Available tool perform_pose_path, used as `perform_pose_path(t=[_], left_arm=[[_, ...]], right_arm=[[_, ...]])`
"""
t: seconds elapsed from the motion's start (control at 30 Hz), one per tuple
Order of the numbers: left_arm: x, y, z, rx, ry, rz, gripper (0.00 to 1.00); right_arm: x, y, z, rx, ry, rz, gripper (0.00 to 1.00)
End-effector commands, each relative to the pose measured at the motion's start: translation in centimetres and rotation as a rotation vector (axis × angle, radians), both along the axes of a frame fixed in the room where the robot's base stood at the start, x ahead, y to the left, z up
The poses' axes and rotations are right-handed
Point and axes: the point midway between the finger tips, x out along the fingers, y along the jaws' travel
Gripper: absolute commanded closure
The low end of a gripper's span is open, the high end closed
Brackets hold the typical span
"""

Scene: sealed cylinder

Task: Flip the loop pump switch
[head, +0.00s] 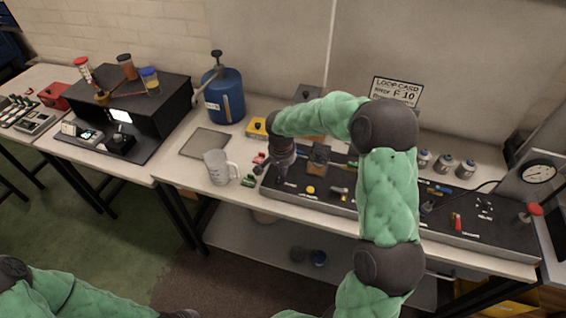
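The black loop panel (335,198) lies along the front of the bench, with small switches, valves and labels too small to read. I cannot tell for sure which one is the loop pump switch. My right gripper (281,176) points down over the panel's left end, close to the surface. Its fingers are small and dark, so I cannot tell whether they are open or touching a switch. A yellow knob (310,189) sits to the right of it. My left arm shows only at the bottom left, with its gripper out of the picture.
A clear measuring jug (217,168) and a grey mat (205,142) are left of the panel. A blue tank (224,95) stands behind. A loop card sign (397,91) is at the back wall. A gauge (538,172) and a red knob (534,209) are at the right.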

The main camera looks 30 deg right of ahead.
Motion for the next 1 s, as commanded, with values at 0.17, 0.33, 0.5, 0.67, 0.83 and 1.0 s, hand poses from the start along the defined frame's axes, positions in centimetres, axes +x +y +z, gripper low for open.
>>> perform_pose_path(t=[0.17,0.33,0.5,0.67,0.83,1.0], left_arm=[[0.0,0.0,-0.4,0.000,0.000,0.000,1.00],[0.0,0.0,-0.4,0.000,0.000,0.000,1.00],[0.0,0.0,-0.4,0.000,0.000,0.000,1.00],[0.0,0.0,-0.3,0.000,0.000,0.000,1.00],[0.0,0.0,1.1,0.000,0.000,0.000,1.00],[0.0,0.0,1.5,0.000,-0.001,0.000,1.00]], right_arm=[[0.2,-0.2,-1.9,0.001,0.001,0.000,1.00],[0.3,-0.3,-2.4,0.000,-0.001,0.000,1.00],[0.3,-0.3,-2.4,0.000,-0.001,0.000,1.00],[0.3,-0.3,-2.4,0.002,0.001,0.000,1.00],[0.4,-0.5,-2.5,0.037,0.036,-0.004,1.00],[0.5,-0.6,-3.0,0.063,0.057,0.000,1.00]])
